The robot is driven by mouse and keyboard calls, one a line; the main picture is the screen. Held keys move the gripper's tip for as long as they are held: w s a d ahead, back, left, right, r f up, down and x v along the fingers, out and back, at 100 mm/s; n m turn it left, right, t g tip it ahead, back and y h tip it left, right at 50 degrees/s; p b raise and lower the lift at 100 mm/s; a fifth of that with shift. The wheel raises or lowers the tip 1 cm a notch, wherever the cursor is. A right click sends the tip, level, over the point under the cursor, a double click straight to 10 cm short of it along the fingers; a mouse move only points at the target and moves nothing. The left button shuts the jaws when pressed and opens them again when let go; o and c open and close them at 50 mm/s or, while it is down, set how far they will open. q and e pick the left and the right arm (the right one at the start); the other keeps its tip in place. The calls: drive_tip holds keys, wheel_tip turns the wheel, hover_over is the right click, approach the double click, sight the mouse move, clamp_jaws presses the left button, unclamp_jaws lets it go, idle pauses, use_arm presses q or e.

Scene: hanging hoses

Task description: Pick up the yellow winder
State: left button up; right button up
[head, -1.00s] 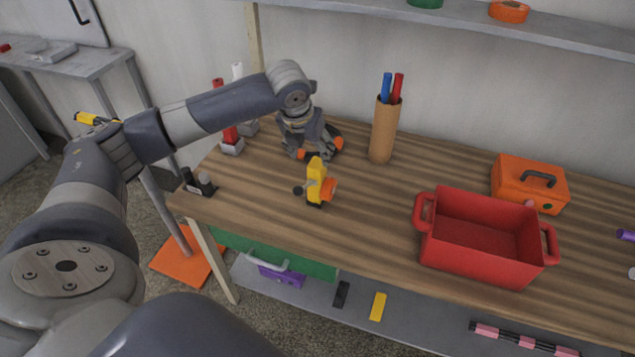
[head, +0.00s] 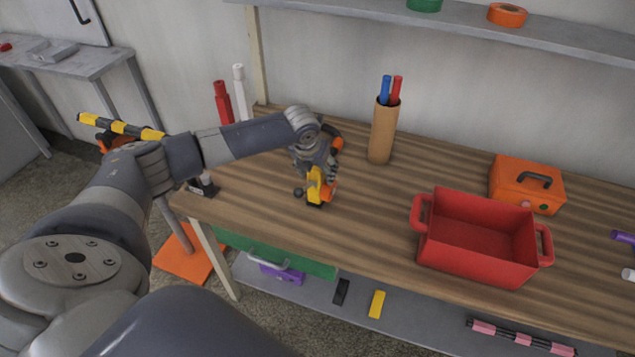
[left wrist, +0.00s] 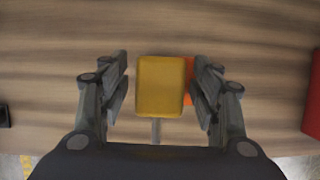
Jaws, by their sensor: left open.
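The yellow winder (head: 315,188) stands on the wooden table, with an orange part on its right side and a dark knob at its left. In the left wrist view the yellow winder (left wrist: 160,86) lies between the two fingers, with a gap on the left and the orange part close to the right finger. My left gripper (head: 316,174) is at the top of the winder and partly hides it. In the left wrist view my left gripper (left wrist: 160,85) is open around it. My right gripper is not in view.
A red bin (head: 478,240) stands to the right, with an orange toolbox (head: 527,184) behind it. A brown cylinder (head: 383,132) holding a blue and a red stick stands behind the winder. The table between winder and bin is clear.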

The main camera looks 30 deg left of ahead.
use_arm(q)
drive_tip(key=shift+s, duration=0.1)
clamp_jaws()
drive_tip(key=shift+r, duration=0.1)
